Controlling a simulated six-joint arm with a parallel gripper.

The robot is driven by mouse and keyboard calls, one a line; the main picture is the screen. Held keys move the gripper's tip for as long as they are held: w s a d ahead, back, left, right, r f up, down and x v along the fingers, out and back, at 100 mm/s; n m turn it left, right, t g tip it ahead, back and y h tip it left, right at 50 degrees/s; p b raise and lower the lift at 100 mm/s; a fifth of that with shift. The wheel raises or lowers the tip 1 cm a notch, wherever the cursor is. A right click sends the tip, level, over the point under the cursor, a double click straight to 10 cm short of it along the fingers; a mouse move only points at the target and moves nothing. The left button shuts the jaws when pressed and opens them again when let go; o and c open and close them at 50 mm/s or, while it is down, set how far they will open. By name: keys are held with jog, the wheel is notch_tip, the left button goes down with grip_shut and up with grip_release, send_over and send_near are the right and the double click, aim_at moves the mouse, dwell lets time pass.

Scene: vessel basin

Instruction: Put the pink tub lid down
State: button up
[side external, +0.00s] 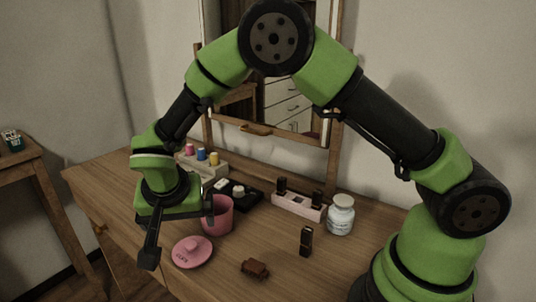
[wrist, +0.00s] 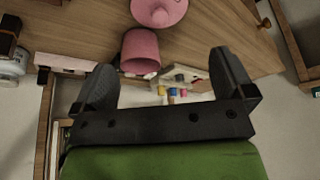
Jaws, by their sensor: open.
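The pink tub lid (side external: 192,252) lies flat on the wooden dresser top, knob up, near the front edge. It also shows at the top of the wrist view (wrist: 160,12), partly cut off. The pink tub (side external: 217,218) stands upright just behind the lid, apart from it; in the wrist view the tub (wrist: 140,50) shows between my fingers and the lid. My gripper (side external: 180,230) is open and empty, above the dresser top around the lid and tub. In the wrist view its two fingers (wrist: 160,66) are spread wide with nothing held.
Behind the tub are a rack with coloured spools (side external: 202,156) and a black tray (side external: 252,198). To the right are a pale holder (side external: 298,207), a white jar (side external: 340,217), a dark upright tube (side external: 306,242) and a small brown object (side external: 255,268). A mirror (side external: 290,105) stands behind.

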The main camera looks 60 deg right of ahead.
jog(key=s+d+r+y, duration=0.1)
jog(key=s+d+r, duration=0.1)
jog(key=r, duration=0.3)
jog(key=s+d+r, duration=0.2)
jog(key=r, duration=0.3)
jog(key=s+d+r+n+t+y, duration=0.2)
jog(key=s+r, duration=0.2)
jog(key=s, duration=0.5)
jog(key=s+d+r+n+t+y, duration=0.2)
jog(key=s+r, duration=0.3)
jog(key=s, duration=0.5)
jog(key=shift+d+r+n, duration=0.25)
jog(key=shift+n, duration=0.25)
